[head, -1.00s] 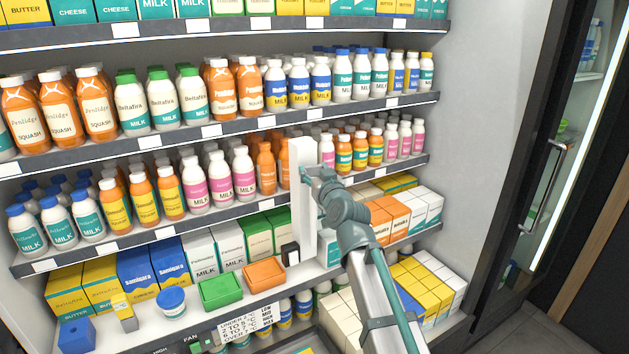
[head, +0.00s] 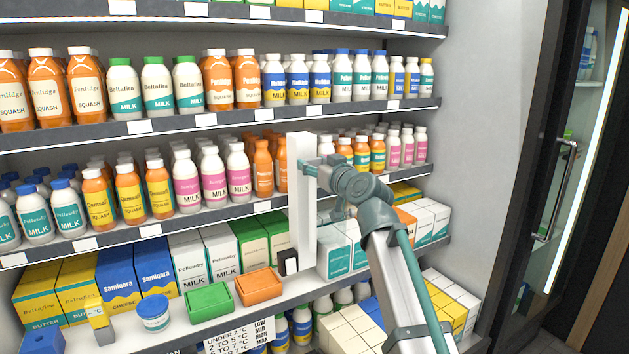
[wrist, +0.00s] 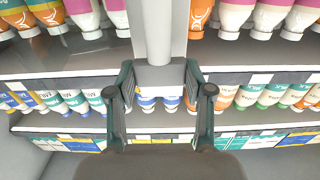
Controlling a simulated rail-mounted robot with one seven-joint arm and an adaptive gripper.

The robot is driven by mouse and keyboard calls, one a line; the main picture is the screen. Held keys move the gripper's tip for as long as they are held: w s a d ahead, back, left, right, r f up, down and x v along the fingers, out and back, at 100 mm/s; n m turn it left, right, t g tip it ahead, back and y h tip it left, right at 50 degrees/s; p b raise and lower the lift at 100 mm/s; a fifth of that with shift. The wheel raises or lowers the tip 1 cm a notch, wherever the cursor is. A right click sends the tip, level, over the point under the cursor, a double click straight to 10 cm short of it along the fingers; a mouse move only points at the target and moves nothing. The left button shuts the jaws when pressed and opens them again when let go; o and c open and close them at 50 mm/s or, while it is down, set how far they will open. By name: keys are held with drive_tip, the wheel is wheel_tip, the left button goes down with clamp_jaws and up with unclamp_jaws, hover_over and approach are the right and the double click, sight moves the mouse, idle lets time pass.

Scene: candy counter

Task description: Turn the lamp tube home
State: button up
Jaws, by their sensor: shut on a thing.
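A tall white upright housing (head: 301,205) stands in front of the shelves, with a small black block (head: 288,262) at its lower left. My gripper (head: 312,166) is at its upper right side, with the arm reaching in from the lower right. In the wrist view the pale round lamp tube (wrist: 158,32) runs into a grey end block (wrist: 158,77). The fingers of my gripper (wrist: 159,88) press on either side of that block. The head view does not show the tube itself clearly. How the tube sits in its holders cannot be told.
Shelves of bottles (head: 215,175) and cartons (head: 140,270) lie behind and to the left. A green tray (head: 208,299) and an orange tray (head: 259,286) are on the lower shelf. A dark door frame (head: 545,150) is at the right.

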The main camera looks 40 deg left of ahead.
idle(0.3)
drive_tip(key=o, duration=1.2)
drive_tip(key=shift+c, duration=0.2)
drive_tip(key=shift+d, duration=0.15)
drive_tip(key=v, duration=1.1)
drive_tip(key=shift+d, duration=0.4)
